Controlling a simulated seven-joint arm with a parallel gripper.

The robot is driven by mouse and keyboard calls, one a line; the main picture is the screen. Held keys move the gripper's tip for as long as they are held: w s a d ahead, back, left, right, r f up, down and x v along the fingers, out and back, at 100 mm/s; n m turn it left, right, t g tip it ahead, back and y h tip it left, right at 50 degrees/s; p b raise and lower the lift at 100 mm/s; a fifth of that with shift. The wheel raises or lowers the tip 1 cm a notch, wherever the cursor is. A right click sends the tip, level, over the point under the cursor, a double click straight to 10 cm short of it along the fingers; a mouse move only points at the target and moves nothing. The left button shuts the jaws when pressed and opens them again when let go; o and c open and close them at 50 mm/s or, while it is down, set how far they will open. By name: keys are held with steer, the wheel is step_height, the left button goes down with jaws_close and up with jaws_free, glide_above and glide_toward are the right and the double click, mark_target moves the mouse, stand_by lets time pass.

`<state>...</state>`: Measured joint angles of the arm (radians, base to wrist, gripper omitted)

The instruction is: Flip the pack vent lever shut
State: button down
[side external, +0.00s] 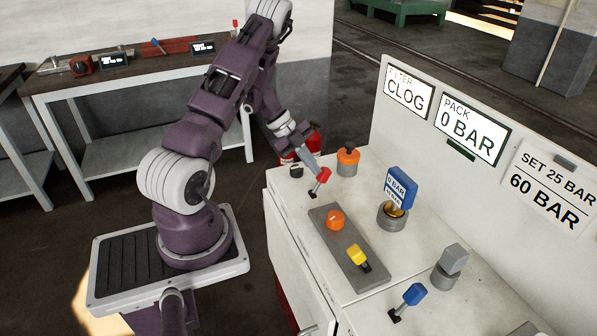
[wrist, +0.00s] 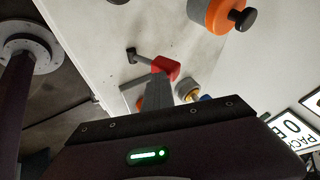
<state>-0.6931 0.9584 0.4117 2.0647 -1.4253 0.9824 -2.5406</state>
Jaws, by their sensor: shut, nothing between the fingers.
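A red-tipped lever (side external: 322,176) stands on the near left part of the white cabinet top, its thin stem tilted up from a small dark pivot. In the wrist view its red head (wrist: 167,68) and grey stem show just beyond the fingers. No readable label tells which lever is the pack vent. My gripper (side external: 314,168) is shut and empty, its fingertips at the red head, touching it or very close; the wrist view shows the fingers (wrist: 161,84) overlapping the head. A yellow lever (side external: 357,254) and a blue lever (side external: 411,294) stand further right.
An orange knob (side external: 348,157) stands behind the red lever. An orange button (side external: 335,220) sits on a grey plate, with a blue-tagged gauge (side external: 401,187) beyond. The upright panel's PACK display (side external: 468,128) reads 0 BAR; another display (side external: 408,91) reads CLOG.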

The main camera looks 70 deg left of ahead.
steer(key=shift+w+d+r, duration=0.1)
steer(key=shift+w+d, duration=0.05)
steer(key=shift+w, duration=0.35)
steer(key=w+d+r+v, duration=0.1)
steer(key=v, duration=1.2)
steer(key=d+r+m+g, duration=0.1)
steer(key=d+r+m, duration=0.5)
steer(key=d+m, duration=0.45)
steer(key=d+r+m+g, duration=0.1)
steer(key=d+r+m, duration=0.5)
steer(key=d+m, duration=0.5)
steer(key=s+d+r+m+t+y, duration=0.1)
steer(key=s+d+m, duration=0.4)
steer(key=m, duration=1.2)
steer(key=s+d+r+m+t+y, duration=0.1)
steer(key=s+d+m, duration=0.4)
steer(key=m, duration=1.2)
steer(key=s+r+y, duration=0.1)
steer(key=s+y, duration=0.1)
steer(key=s, duration=0.2)
steer(key=shift+s+r+y, duration=0.3)
steer(key=shift+s, duration=0.1)
